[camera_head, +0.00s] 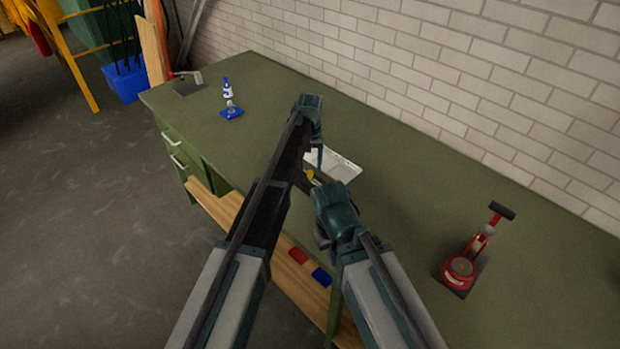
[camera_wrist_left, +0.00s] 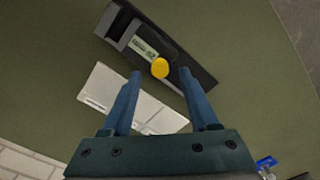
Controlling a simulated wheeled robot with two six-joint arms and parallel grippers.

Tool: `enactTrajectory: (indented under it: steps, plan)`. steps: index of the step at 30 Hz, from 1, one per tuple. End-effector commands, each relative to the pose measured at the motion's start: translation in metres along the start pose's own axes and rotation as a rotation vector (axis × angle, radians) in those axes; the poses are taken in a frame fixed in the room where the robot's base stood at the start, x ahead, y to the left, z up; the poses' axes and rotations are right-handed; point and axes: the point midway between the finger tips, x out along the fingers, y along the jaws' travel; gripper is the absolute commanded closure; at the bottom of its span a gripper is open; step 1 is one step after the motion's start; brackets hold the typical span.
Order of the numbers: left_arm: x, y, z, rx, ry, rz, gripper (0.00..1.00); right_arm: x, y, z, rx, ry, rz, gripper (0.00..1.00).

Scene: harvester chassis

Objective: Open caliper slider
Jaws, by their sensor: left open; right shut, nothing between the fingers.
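The caliper lies on the green bench and is clearest in the left wrist view, as a long dark body (camera_wrist_left: 180,55) with a grey end, a pale display (camera_wrist_left: 142,47) and a round yellow knob (camera_wrist_left: 160,68). In the head view the yellow knob (camera_head: 310,174) shows small between my arms, and most of the caliper is hidden. My left gripper (camera_wrist_left: 160,76) is open, pointing down, with its fingertips on either side of the yellow knob in the picture. I cannot tell whether they touch the caliper. My right gripper (camera_head: 322,240) is shut and empty, nearer the bench's front edge.
A white tray or sheet (camera_head: 342,167) lies beside the caliper. A red device with a black handle (camera_head: 462,268) stands at right. A blue-and-white bottle (camera_head: 227,90) and a blue-based item (camera_head: 231,112) stand far left. A brick wall backs the bench.

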Motion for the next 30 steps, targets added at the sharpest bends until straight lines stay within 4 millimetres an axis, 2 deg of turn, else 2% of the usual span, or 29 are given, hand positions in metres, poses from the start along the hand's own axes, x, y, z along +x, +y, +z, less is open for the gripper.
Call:
enactTrajectory:
  steps: [1, 6, 16, 17, 26, 30]
  plan:
    - [0.014, 0.0, 0.0, 0.0, 0.0, 0.0, 0.4, 0.014, -0.001, -0.001, 0.0, 0.0, 0.0, 1.0]
    - [0.027, 0.0, 0.0, 0.0, 0.0, 0.0, 0.4, 0.026, -0.003, -0.002, 0.001, 0.0, 0.0, 1.0]
    - [0.027, 0.0, 0.0, 0.0, 0.0, 0.0, 0.4, 0.027, -0.003, -0.002, 0.001, 0.0, 0.0, 1.0]
    - [0.027, 0.0, 0.0, 0.0, 0.0, 0.0, 0.43, 0.027, -0.003, -0.002, 0.001, 0.0, 0.0, 1.0]
    - [0.027, 0.0, 0.0, 0.0, 0.0, 0.0, 0.97, 0.027, -0.003, -0.002, 0.001, 0.0, 0.0, 1.0]
    - [0.027, 0.0, 0.0, 0.0, 0.0, 0.0, 1.0, 0.027, -0.003, -0.002, 0.001, 0.0, 0.0, 1.0]
